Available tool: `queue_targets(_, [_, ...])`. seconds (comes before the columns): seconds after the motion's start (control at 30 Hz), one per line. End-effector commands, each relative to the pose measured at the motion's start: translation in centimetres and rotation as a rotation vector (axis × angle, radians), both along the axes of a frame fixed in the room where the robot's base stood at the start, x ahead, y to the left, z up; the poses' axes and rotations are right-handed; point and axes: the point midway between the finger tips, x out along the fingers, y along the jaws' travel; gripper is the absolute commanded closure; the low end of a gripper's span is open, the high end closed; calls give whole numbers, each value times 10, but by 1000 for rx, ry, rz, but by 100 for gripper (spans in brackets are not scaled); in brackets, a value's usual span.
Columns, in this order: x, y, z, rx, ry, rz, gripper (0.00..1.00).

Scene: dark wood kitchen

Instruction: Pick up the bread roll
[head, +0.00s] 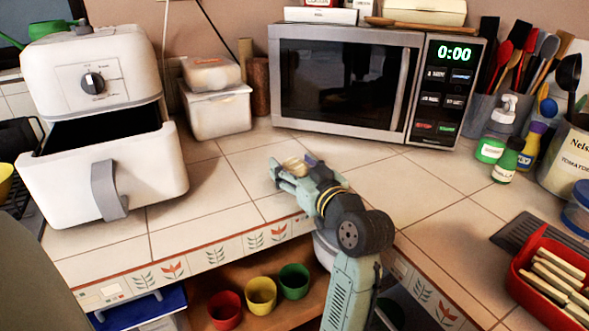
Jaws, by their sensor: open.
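A small tan bread roll (295,165) lies on the tiled counter in front of the microwave. My gripper (292,169) is open and right at the roll, with a finger on the near left side of it. The gripper hides part of the roll, so I cannot tell whether the fingers touch it. My arm reaches in from the bottom, over the counter's front edge.
A white air fryer (98,125) with its drawer open stands at left. A white container (217,110) is behind, and a microwave (345,85) is at the back. Bottles (507,160) and a red cutlery tray (520,283) are right. Counter tiles around the gripper are clear.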

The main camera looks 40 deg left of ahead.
Motion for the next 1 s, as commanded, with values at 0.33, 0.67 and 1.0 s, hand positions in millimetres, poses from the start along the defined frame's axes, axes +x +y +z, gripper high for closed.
queue_targets(0.33, [0, 0, 0, 0, 0, 0, 58])
queue_targets(0.67, [0, 0, 0, 0, 0, 0, 80])
queue_targets(1.0, [0, 0, 1, 1, -1, 0, 84])
